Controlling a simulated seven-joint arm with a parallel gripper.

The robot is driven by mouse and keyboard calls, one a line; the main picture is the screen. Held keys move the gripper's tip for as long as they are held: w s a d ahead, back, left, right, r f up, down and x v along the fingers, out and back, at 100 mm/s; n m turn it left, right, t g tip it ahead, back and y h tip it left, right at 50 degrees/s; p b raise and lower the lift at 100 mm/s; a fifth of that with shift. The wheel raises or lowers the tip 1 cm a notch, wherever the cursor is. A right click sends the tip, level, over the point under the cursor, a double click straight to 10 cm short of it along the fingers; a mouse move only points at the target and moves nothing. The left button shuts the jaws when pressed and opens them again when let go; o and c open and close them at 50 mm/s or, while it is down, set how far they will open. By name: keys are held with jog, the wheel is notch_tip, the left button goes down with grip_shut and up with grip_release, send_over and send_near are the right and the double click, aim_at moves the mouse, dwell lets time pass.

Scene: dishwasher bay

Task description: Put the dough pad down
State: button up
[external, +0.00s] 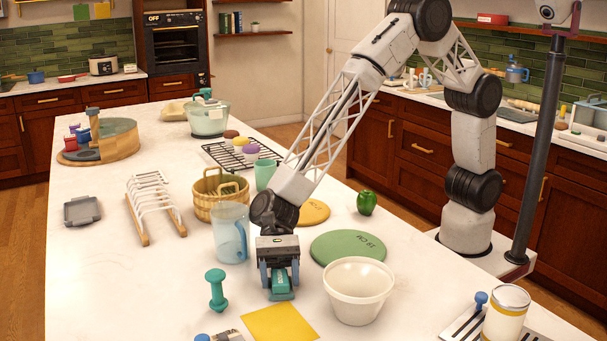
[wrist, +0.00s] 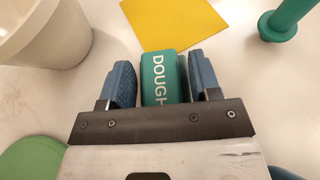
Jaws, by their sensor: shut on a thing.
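The dough pad (external: 281,286) is a teal-green block; in the wrist view (wrist: 164,78) its white lettering reads "DOUGH", with the end hidden by the gripper. My gripper (external: 279,272) points down over the white counter and is shut on the pad. In the wrist view the two blue fingers (wrist: 163,70) stand on either side of it. The pad is at or just above the counter top; I cannot tell whether it touches. A flat yellow square (external: 280,322) lies just in front of it and also shows in the wrist view (wrist: 175,20).
A white bowl (external: 358,292) stands close at the right, with a green disc (external: 348,247) behind it. A teal spool-shaped piece (external: 216,289) stands at the left. A clear blue jug (external: 228,235) is behind my gripper.

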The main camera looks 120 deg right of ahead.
jog(key=shift+f, duration=0.1)
jog(key=o, duration=0.9)
jog(key=shift+s+d+r, duration=0.15)
jog(key=shift+d+r, duration=0.2)
jog(key=shift+d, duration=0.1)
jog(key=v, duration=1.1)
jog(key=shift+s, duration=0.1)
jog(key=shift+a, duration=0.1)
